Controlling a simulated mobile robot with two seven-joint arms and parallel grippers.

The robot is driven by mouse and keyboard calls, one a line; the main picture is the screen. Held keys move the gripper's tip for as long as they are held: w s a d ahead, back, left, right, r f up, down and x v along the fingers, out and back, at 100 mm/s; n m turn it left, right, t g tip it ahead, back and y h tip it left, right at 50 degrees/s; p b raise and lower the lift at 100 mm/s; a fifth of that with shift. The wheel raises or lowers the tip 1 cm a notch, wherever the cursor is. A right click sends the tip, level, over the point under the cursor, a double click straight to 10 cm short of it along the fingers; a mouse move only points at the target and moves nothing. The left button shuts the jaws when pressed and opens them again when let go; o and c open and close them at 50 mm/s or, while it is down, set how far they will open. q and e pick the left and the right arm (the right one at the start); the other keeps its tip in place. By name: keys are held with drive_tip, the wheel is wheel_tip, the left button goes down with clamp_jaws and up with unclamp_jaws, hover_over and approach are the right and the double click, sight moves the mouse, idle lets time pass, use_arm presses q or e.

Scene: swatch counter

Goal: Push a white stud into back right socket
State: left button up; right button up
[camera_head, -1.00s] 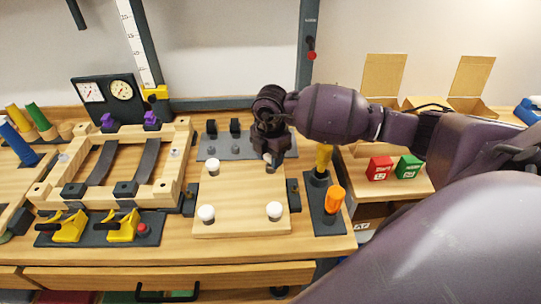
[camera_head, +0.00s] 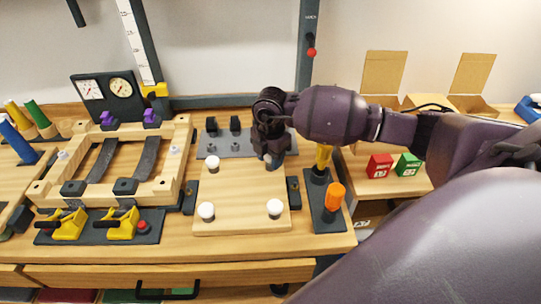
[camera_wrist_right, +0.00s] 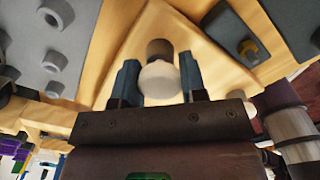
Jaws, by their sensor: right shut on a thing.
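A pale wooden board (camera_head: 240,190) lies on the bench with white studs at its back left (camera_head: 212,163), front left (camera_head: 206,211) and front right (camera_head: 275,208). My right gripper (camera_head: 272,161) is low over the board's back right corner and hides the back right socket in the head view. In the right wrist view, the gripper (camera_wrist_right: 158,82) is shut on a white stud (camera_wrist_right: 160,84), one finger on each side. A dark brown cylindrical part (camera_wrist_right: 159,49) adjoins the stud's white head. I cannot tell how deep the stud sits. My left gripper is out of view.
A wooden frame (camera_head: 55,175) with dark straps stands left of the board, with yellow clamps (camera_head: 122,225) in front. A dark holder (camera_head: 325,228) with an orange-handled tool (camera_head: 335,195) is close on the right. Red (camera_head: 380,168) and green (camera_head: 408,165) boxes stand farther right.

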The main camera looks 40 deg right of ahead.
drive_tip(key=shift+f, duration=0.25)
idle(0.6)
idle(0.3)
idle(0.5)
drive_tip(key=shift+f, duration=0.3)
idle(0.3)
drive_tip(key=o, duration=1.3)
